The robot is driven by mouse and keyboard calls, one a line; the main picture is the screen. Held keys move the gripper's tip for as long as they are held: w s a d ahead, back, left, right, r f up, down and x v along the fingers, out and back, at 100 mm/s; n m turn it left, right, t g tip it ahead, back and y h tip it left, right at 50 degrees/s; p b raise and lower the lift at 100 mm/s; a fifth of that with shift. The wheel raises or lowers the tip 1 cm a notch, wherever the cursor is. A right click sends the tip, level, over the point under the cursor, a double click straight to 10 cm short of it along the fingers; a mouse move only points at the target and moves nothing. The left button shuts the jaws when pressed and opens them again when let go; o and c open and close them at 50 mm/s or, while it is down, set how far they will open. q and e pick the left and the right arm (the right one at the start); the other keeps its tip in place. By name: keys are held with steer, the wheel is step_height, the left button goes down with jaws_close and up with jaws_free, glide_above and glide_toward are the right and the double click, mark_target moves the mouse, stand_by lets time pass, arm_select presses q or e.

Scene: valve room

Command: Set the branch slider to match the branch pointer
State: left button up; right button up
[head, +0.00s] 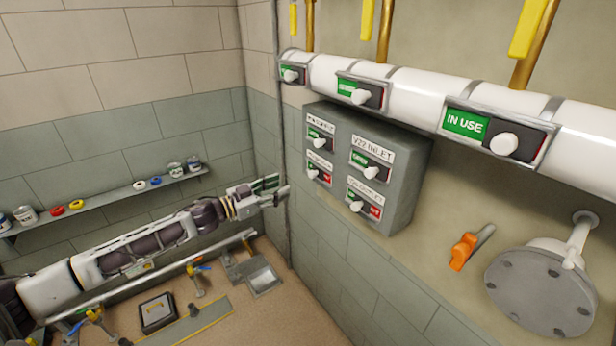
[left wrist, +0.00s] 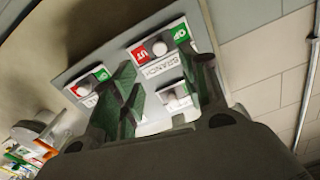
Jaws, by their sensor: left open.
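The branch slider (head: 314,173) is the lower left slider on the grey box on the wall, in the head view. Its pale knob stands between a green part and a red part. In the left wrist view the branch slider (left wrist: 158,48) shows red on one side of its round knob and green on the other. My left gripper (head: 272,189) is open and empty, left of the box in the head view. In the left wrist view its fingers (left wrist: 165,78) stand apart in front of the box. I cannot identify the branch pointer with certainty. My right gripper is not in view.
The grey box (head: 411,180) also carries the V22 inlet slider (head: 370,171) and others. A white pipe (head: 416,97) with "IN USE" slide signs runs above it. An orange-handled lever (head: 463,252) and a round flange (head: 540,290) are at the right. A shelf (head: 100,207) holds cans.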

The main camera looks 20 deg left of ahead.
mark_target(310, 176)
arm_select(q)
steer(key=shift+p+x, duration=0.9)
steer(key=shift+x, duration=4.65)
steer(key=shift+w+d, duration=0.15)
steer(key=shift+d, duration=0.05)
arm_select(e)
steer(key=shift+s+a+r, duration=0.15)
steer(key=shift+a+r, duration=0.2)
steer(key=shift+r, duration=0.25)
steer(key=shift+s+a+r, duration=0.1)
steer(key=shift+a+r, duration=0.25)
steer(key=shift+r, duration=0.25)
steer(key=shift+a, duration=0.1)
arm_select(q)
jaws_close()
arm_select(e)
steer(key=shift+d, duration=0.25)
